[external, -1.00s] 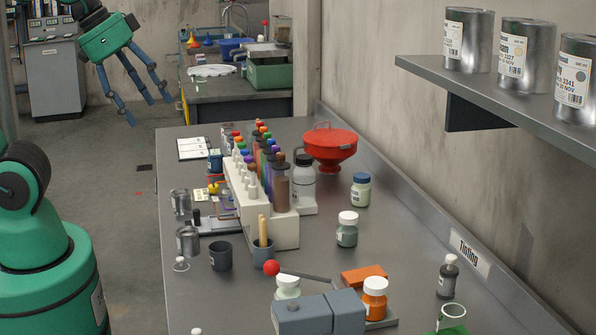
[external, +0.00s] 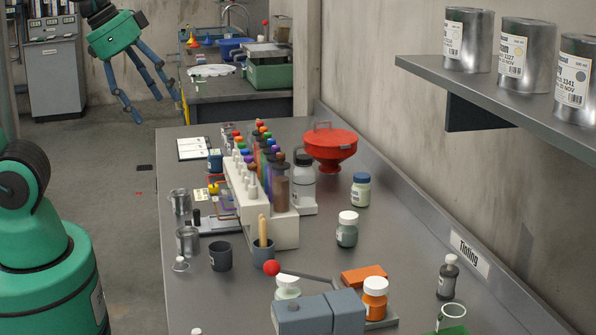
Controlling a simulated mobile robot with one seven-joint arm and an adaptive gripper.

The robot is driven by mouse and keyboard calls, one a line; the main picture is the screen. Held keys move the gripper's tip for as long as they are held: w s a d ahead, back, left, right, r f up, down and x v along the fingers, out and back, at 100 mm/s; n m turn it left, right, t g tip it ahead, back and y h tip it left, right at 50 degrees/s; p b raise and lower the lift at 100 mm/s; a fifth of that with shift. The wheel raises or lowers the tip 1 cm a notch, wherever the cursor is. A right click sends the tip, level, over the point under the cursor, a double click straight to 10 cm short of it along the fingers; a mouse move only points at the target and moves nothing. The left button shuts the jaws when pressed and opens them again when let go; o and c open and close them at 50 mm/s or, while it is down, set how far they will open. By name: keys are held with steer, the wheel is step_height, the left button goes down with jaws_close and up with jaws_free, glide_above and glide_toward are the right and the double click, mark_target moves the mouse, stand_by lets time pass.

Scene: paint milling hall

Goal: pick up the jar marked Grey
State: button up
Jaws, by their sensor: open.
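No label reading Grey is legible at this size. A jar with a white lid and grey-green contents (external: 347,231) stands upright on the open middle of the grey bench (external: 400,262). A blue-lidded jar with pale contents (external: 361,191) stands behind it. A white-lidded orange jar (external: 375,301) and a pale green jar with a white lid (external: 288,287) stand nearer the front. My gripper (external: 160,108) is open and empty, with its fingers spread downward, in the air left of the bench's far end. It is well apart from all the jars.
A white rack of coloured bottles (external: 268,228) and a red funnel (external: 330,147) stand on the bench. A grey lever device with a red knob (external: 318,312) is in front. A shelf with metal cans (external: 480,85) overhangs the right side.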

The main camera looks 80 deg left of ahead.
steer(key=w+a+m+y+p, duration=0.1)
steer(key=w+a+m, duration=0.2)
steer(key=w+m, duration=0.7)
steer(key=m+g+y+p, duration=0.2)
steer(key=m+p, duration=0.2)
steer(key=m, duration=1.4)
glide_above(345, 217)
steer(key=s+d, duration=0.3)
step_height(345, 217, down, 28)
steer(key=shift+a+f, duration=0.2)
steer(key=shift+a, duration=0.05)
steer(key=shift+b+x, duration=0.7)
steer(key=shift+x, duration=3.6)
steer(key=shift+d+f, duration=0.1)
steer(key=shift+f, duration=0.05)
